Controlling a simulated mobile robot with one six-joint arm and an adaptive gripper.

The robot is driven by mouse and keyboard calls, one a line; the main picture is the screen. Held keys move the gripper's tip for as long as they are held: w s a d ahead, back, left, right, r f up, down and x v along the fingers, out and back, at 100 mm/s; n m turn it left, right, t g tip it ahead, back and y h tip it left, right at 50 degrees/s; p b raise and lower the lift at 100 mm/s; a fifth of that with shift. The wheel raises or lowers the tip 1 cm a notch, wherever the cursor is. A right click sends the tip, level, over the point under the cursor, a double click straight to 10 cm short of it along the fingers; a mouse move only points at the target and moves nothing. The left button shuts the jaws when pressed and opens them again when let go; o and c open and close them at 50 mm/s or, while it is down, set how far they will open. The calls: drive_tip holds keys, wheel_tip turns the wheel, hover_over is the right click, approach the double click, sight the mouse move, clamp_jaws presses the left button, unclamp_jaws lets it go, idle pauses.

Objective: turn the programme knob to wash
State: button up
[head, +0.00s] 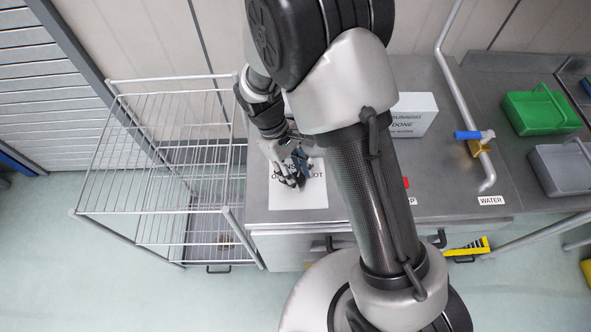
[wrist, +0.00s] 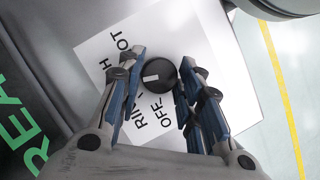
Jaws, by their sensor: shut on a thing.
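The programme knob (wrist: 159,74) is a round black dial with a short white mark on its left part, in the wrist view. It sits on a white label sheet (wrist: 88,48). Letters "RIN", "OFF", "H" and "OT" show around it; the rest of the lettering is covered by my fingers. No full "wash" label is readable. My gripper (wrist: 162,80) is shut on the knob, one blue-padded finger on each side. In the head view my gripper (head: 294,172) is over the white label sheet (head: 315,195), and the knob is hidden there.
A wire rack (head: 150,158) stands left of the counter. A white box (head: 415,112) with lettering stands behind my arm. A pipe with a blue-handled water valve (head: 470,135), a green tote (head: 540,112) and a grey tote (head: 562,168) are at right.

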drive_tip(key=shift+m, duration=0.5)
drive_tip(key=o, duration=1)
drive_tip(key=v, duration=1.2)
drive_tip(key=shift+w+d, duration=0.15)
drive_tip(key=shift+d, duration=0.05)
